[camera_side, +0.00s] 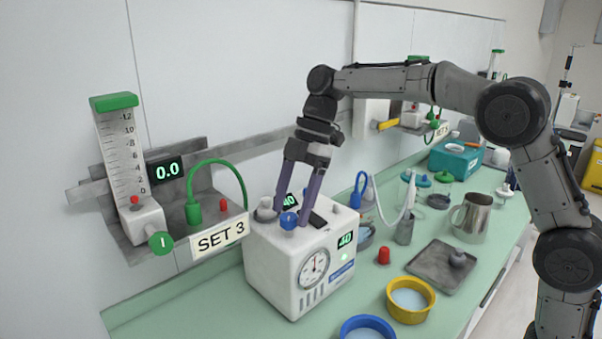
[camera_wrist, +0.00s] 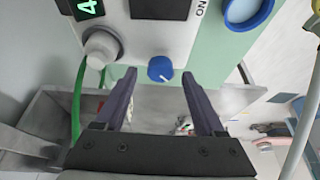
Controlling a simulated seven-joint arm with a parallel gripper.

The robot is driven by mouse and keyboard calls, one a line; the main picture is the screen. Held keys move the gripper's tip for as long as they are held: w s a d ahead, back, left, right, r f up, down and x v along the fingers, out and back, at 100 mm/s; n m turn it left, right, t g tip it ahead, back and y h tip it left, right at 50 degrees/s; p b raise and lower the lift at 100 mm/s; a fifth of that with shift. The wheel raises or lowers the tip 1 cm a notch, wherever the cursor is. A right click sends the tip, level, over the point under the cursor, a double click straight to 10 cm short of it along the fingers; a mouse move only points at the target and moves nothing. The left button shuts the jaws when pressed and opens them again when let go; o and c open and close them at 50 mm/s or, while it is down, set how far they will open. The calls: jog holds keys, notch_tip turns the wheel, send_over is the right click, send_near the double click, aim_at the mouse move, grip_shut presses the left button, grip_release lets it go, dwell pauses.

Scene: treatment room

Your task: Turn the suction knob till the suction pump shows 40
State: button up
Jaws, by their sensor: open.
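The suction pump (camera_side: 268,262) is a white box on the green counter with a round dial gauge (camera_side: 314,268). Its front display (camera_side: 345,239) reads 40 in green, with a green light below it. A second display on top also seems to read 40; the wrist view cuts it (camera_wrist: 86,7) after the 4.
Left on the wall is a flowmeter (camera_side: 119,150) reading 0.0, with a SET 3 label (camera_side: 221,237). A pale grey knob (camera_wrist: 102,47) sits beside the blue one. Right of the pump are a red cap (camera_side: 384,256), yellow bowl (camera_side: 429,305), grey tray (camera_side: 430,270) and metal jug (camera_side: 473,218).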

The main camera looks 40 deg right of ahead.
jog(key=v, duration=1.3)
dwell(3.5)
jog(key=s+r+m+t+h, duration=0.1)
jog(key=s+r+m+t, duration=0.2)
jog(key=s, duration=1.4)
jog(key=s+d+f+m+t+h, duration=0.1)
jog(key=s+d+f+m, duration=0.2)
jog(key=s+f+m, duration=0.2)
jog(key=s+d+f+m+t+h, duration=0.1)
jog(key=s+d+f+m+h, duration=0.1)
jog(key=s+f+m, duration=0.4)
jog(key=shift+d+f+m+t, duration=0.35)
jog(key=shift+f+m, duration=1.65)
jog(key=shift+f, duration=2.35)
